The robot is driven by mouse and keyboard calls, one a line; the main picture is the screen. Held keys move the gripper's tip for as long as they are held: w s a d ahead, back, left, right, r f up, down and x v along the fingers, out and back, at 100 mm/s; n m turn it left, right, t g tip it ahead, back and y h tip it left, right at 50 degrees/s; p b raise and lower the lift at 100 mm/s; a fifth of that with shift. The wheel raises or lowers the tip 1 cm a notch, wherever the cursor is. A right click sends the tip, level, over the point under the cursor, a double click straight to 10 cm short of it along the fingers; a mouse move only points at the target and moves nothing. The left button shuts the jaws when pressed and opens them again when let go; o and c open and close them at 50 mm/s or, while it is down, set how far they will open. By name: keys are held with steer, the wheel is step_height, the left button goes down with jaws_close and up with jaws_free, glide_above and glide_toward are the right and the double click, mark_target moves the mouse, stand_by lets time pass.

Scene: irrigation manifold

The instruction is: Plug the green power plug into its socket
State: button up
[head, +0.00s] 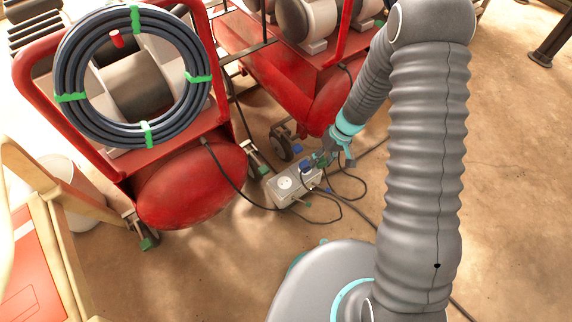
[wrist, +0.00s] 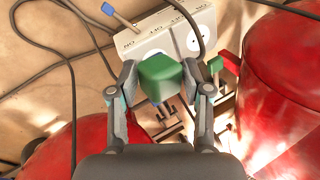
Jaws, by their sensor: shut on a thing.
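My gripper (wrist: 160,88) is shut on the green power plug (wrist: 158,74), one finger on each side. In the wrist view the plug overlaps the near edge of a pale socket box (wrist: 147,45). A round white socket (wrist: 197,38) shows on the box, right of the plug. I cannot tell whether the plug touches the box. In the head view my gripper (head: 328,157) is at the box's upper right end, and the plug is small and partly hidden there. A free-looking round socket (head: 284,183) shows on the left part of the box.
A blue-headed part (wrist: 108,9) is beside the box in the wrist view. Dark cables (head: 345,190) loop on the floor around it. Red compressor tanks (head: 190,185) stand close by, one with a coiled hose (head: 75,115). Bare floor lies to the right.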

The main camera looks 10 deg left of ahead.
mark_target(281, 187)
steer(key=s+a+n+g, duration=0.1)
steer(key=a, duration=0.2)
steer(key=s+a+f+n+g, duration=0.1)
steer(key=a, duration=0.3)
steer(key=s+a+n+g+p, duration=0.1)
steer(key=s+a, duration=0.1)
steer(key=a, duration=0.1)
steer(key=shift+s+a+f+n+y, duration=0.1)
steer(key=shift+a+f+n+y, duration=0.2)
steer(key=shift+a+n+y, duration=0.1)
steer(key=shift+f, duration=0.1)
steer(key=shift+f+b, duration=1.15)
steer(key=shift+f, duration=1.7)
steer(key=shift+d+f, duration=0.1)
steer(key=shift+s+d+f+b, duration=0.1)
steer(key=shift+s+b, duration=0.2)
steer(key=shift+b, duration=0.35)
steer(key=shift+o, duration=0.2)
steer(key=shift+d+b, duration=0.1)
steer(key=shift+b, duration=0.45)
